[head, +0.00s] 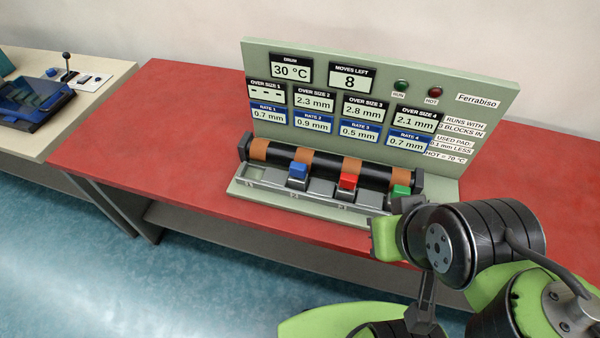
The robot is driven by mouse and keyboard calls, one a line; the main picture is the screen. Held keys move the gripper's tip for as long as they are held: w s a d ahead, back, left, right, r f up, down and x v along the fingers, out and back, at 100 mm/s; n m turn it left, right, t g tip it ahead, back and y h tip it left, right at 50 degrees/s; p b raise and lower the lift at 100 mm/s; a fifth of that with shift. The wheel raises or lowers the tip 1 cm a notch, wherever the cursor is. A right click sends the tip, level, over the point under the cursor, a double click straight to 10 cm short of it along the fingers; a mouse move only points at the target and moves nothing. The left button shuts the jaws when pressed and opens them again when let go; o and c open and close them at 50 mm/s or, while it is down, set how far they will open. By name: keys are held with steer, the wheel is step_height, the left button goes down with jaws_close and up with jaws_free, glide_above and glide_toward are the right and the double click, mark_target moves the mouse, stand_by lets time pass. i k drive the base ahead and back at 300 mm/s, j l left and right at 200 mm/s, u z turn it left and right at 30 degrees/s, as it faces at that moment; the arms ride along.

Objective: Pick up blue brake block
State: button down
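The blue brake block (299,170) sits on a grey metal holder in the second slot from the left of the machine's front tray (262,187). It stands against the dark drum with orange-brown bands (327,162). My arm reaches in from the lower right, and its end (386,240) is in front of the tray's right end, well to the right of the blue block and apart from it. I cannot make out the fingertips, so whether my gripper is open or shut does not show.
A red block (347,181) sits in the third slot and a green block (401,191) in the fourth, close to my arm. The leftmost slot looks empty. A green panel with displays (380,100) rises behind the drum. The red table (160,130) is clear to the left.

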mark_target(298, 178)
steer(key=i+j+u, duration=0.15)
steer(key=j, duration=0.2)
steer(key=i+j+u, duration=0.15)
steer(key=j, duration=0.2)
steer(key=i+j+u, duration=0.15)
steer(key=i+j, duration=0.15)
